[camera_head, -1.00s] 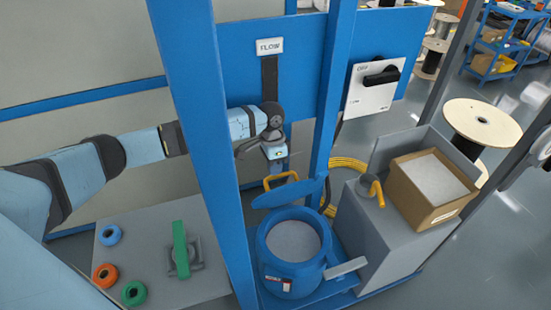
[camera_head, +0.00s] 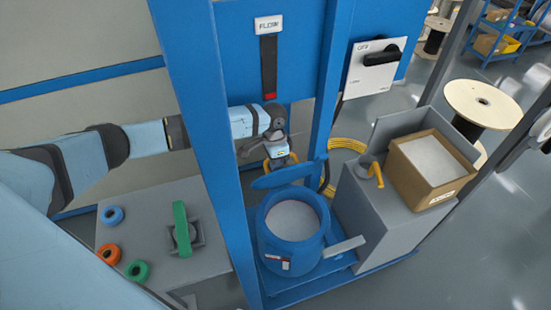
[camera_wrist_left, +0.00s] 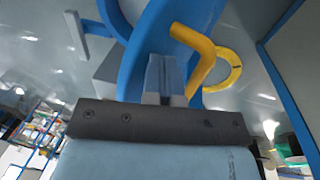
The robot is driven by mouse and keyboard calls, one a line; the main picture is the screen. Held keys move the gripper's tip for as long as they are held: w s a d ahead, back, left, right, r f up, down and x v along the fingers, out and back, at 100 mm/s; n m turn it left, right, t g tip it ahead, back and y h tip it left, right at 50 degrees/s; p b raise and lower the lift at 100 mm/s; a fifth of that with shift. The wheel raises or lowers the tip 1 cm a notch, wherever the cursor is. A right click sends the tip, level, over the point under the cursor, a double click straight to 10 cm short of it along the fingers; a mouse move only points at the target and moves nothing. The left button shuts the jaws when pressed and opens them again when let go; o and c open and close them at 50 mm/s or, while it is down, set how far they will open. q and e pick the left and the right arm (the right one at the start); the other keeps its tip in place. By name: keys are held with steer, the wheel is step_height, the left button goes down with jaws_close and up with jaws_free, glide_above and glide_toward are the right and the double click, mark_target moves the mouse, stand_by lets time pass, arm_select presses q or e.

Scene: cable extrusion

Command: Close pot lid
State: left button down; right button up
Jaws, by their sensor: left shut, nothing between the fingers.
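The blue pot (camera_head: 293,235) stands open behind the blue post, filled with pale material. Its blue lid (camera_head: 289,174) is raised, tilted up at the back of the rim. The lid's yellow handle is mostly hidden behind my left gripper (camera_head: 279,163) in the head view. In the left wrist view the yellow handle (camera_wrist_left: 197,50) shows just right of the left gripper's fingers (camera_wrist_left: 165,75), with the blue lid (camera_wrist_left: 190,15) beyond. The fingers are shut and empty, beside the handle; whether they touch it I cannot tell. My right gripper is not in view.
The blue post (camera_head: 205,140) rises between my left arm's elbow and the pot. A grey cabinet (camera_head: 375,225) with a cardboard box (camera_head: 435,170) and a yellow-handled scoop (camera_head: 372,172) stands right. Spools lie on the grey table (camera_head: 150,215) at left.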

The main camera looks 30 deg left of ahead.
arm_select(q)
steer(key=shift+t+y, duration=0.4)
steer(key=shift+y, duration=0.1)
steer(key=s+d+f+p, duration=0.1)
steer(key=s+d+f, duration=0.2)
steer(key=d+f, duration=0.1)
steer(key=s+d+f+p, duration=0.2)
steer(key=s+d+f, duration=0.1)
steer(key=f, duration=0.3)
steer(key=s+d+f+p, duration=0.1)
steer(key=s+d+f, duration=0.3)
steer(key=f, duration=0.1)
steer(key=shift+s+d+f, duration=0.2)
steer(key=shift+d+f, duration=0.15)
steer(key=shift+f, duration=0.05)
steer(key=shift+d+f, duration=0.1)
steer(key=shift+f, duration=0.55)
steer(key=shift+s, duration=0.1)
steer(key=shift+r, duration=0.5)
step_height(320, 180, up, 13)
steer(key=p, duration=0.1)
steer(key=shift+w+a, duration=0.35)
steer(key=shift+a, duration=0.05)
steer(key=shift+f, duration=0.1)
